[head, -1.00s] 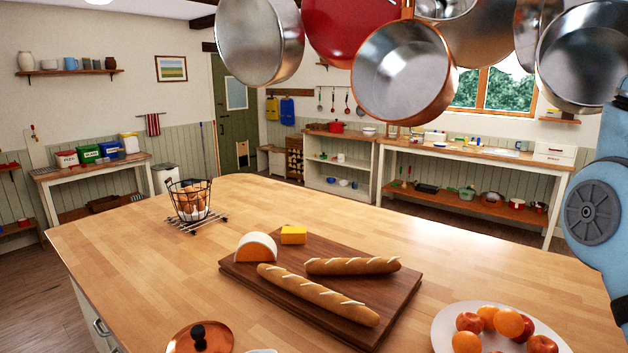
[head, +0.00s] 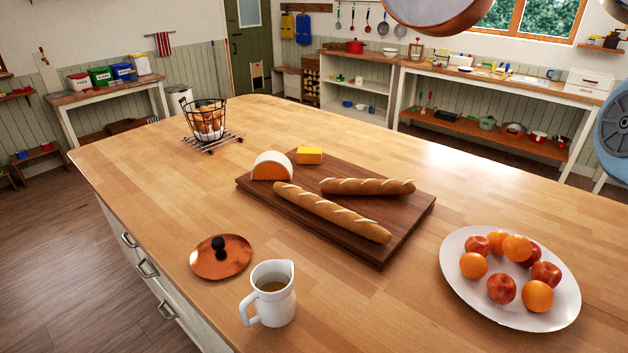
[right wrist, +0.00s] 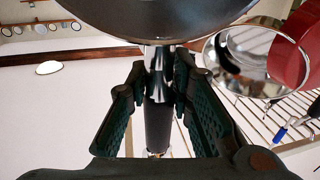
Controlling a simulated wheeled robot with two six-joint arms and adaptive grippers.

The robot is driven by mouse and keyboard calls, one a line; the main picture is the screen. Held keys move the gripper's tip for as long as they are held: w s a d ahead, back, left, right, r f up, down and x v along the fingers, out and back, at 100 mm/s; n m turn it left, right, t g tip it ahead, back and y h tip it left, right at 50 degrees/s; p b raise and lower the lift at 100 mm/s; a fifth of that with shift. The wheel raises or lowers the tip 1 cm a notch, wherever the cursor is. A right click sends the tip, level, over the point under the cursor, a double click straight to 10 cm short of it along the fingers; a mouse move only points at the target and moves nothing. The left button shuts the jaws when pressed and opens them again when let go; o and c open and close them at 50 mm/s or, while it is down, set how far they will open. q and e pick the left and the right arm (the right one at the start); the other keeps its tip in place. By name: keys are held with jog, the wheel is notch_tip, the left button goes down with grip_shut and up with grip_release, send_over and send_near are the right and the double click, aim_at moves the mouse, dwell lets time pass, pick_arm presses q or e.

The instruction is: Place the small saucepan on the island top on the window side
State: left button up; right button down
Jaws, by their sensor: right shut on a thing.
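In the right wrist view my right gripper (right wrist: 158,105) is shut on the black and steel handle of a dark-bottomed pan (right wrist: 160,18). Only part of this pan shows, at the top edge; it may be the small saucepan, but I cannot tell its size. The head view does not show my right gripper or the held pan for certain. The wooden island top (head: 480,185) fills the middle of the head view. The window (head: 525,14) is beyond it at the upper right. My left gripper is not in view.
On the island are a cutting board (head: 400,222) with bread and cheese, a fruit plate (head: 455,290), a white jug (head: 273,300), a copper lid (head: 221,262) and an egg basket (head: 206,120). A copper pan (head: 437,14) hangs above. The far strip behind the board is clear.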

jog(key=shift+r, duration=0.2)
jog(key=shift+r+p, duration=0.75)
jog(key=shift+p, duration=0.15)
jog(key=shift+s, duration=0.1)
jog(key=a+b+v, duration=0.1)
jog(key=b+v, duration=0.1)
jog(key=v, duration=0.4)
jog(key=shift+a+b, duration=0.2)
jog(key=shift+b, duration=0.2)
jog(key=shift+f, duration=0.15)
